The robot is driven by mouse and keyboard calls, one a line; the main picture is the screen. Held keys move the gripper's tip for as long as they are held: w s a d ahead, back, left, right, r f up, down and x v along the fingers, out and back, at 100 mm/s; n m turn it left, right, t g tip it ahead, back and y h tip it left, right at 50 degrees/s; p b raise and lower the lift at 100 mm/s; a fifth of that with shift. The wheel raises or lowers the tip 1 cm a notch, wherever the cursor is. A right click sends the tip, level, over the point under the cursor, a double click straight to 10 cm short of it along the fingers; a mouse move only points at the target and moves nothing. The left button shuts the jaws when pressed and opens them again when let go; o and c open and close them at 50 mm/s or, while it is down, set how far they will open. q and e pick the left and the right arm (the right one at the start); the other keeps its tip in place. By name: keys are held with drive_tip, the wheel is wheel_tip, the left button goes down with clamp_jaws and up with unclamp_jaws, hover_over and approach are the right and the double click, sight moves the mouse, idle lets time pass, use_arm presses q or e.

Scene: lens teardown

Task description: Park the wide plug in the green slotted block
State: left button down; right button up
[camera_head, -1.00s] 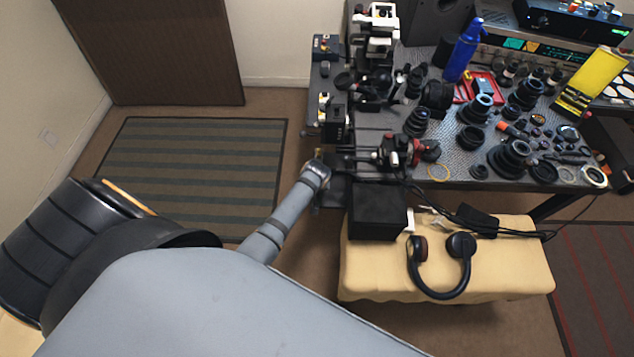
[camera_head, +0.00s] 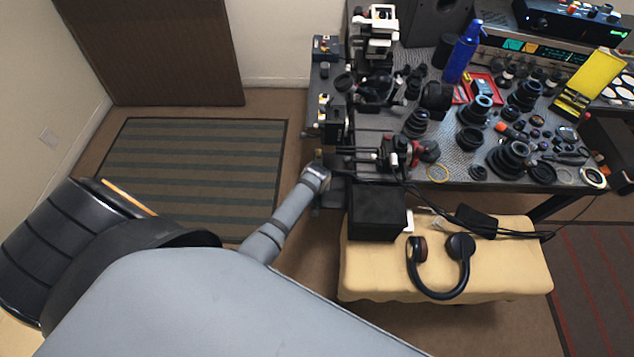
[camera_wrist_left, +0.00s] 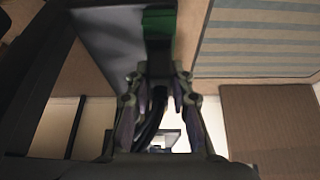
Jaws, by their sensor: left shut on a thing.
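My left gripper (camera_wrist_left: 158,88) is shut on a dark piece (camera_wrist_left: 158,62), which I take to be the wide plug. A black cable (camera_wrist_left: 150,118) runs between the fingers. A green block (camera_wrist_left: 160,22) is at the top of the left wrist view, directly beyond the fingertips. The dark piece meets or overlaps it in the picture; I cannot tell whether it sits in a slot. In the head view, my left arm's wrist (camera_head: 316,178) is at the left edge of the bench, and its fingers are hard to make out. My right gripper is not in view.
The bench (camera_head: 452,150) holds many lens parts, a blue bottle (camera_head: 462,52) and a yellow case (camera_head: 592,80). A black box (camera_head: 377,212) and headphones (camera_head: 441,268) lie on a padded bench (camera_head: 510,270) in front. The striped mat (camera_head: 190,175) on the left is clear.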

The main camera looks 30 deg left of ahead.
use_arm(q)
drive_tip(key=shift+f, duration=0.55)
idle(0.9)
drive_tip(key=c, duration=1.1)
unclamp_jaws()
drive_tip(key=shift+r, duration=0.15)
drive_tip(key=v, duration=1.1)
drive_tip(key=shift+s+r, duration=0.2)
drive_tip(key=shift+r, duration=0.1)
